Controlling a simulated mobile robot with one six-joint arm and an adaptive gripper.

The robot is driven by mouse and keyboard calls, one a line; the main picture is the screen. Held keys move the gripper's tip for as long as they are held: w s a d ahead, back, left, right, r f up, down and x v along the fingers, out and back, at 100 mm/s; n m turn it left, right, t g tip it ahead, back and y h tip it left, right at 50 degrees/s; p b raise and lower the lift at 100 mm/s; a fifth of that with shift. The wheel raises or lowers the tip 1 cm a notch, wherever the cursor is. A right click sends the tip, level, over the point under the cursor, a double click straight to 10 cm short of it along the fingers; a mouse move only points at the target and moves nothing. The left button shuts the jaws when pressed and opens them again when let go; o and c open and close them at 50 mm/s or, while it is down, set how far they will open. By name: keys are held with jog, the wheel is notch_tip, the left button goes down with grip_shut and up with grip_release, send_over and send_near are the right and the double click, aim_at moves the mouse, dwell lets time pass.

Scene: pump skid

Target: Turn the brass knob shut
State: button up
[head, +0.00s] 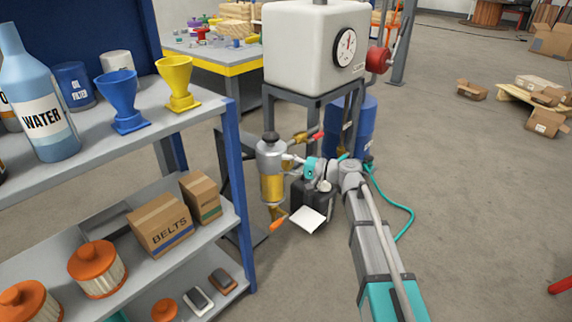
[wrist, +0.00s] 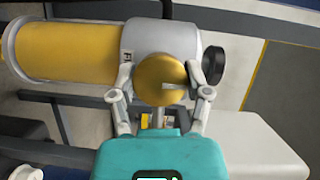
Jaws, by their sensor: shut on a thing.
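The brass knob (wrist: 160,80) is round and sits at the centre of the wrist view, on the grey head (wrist: 150,37) of a cylinder with an amber bowl (wrist: 70,52). My gripper (wrist: 160,72) has a finger on each side of the knob and is shut on it. A pale mark shows on the knob's right side. In the head view the cylinder (head: 271,172) stands upright beyond the shelf, and my gripper (head: 293,160) reaches it from the right. The knob cannot be made out there.
A grey shelf (head: 210,238) with boxes and filters stands at the left. A white tank (head: 305,45) on a grey frame stands behind the cylinder. A teal hose (head: 405,215) lies right.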

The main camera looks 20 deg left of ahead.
jog(key=o, duration=1)
jog(key=shift+w, duration=0.2)
jog(key=shift+o, duration=0.9)
jog(key=shift+s, duration=0.1)
jog(key=shift+s, duration=0.1)
jog(key=shift+d+r, duration=0.1)
jog(key=shift+d, duration=0.15)
jog(key=s+d+h+p, duration=0.6)
jog(key=d, duration=0.8)
jog(key=s+d+f+m+h+p, duration=0.1)
jog(key=s+d+h+p, duration=0.45)
jog(key=d, duration=0.85)
jog(key=s+d+h+p, duration=0.6)
jog(key=d, duration=0.8)
notch_tip(320, 180, up, 38)
jog(key=p, duration=3.7)
jog(key=shift+w+f, duration=0.25)
jog(key=shift+w, duration=0.1)
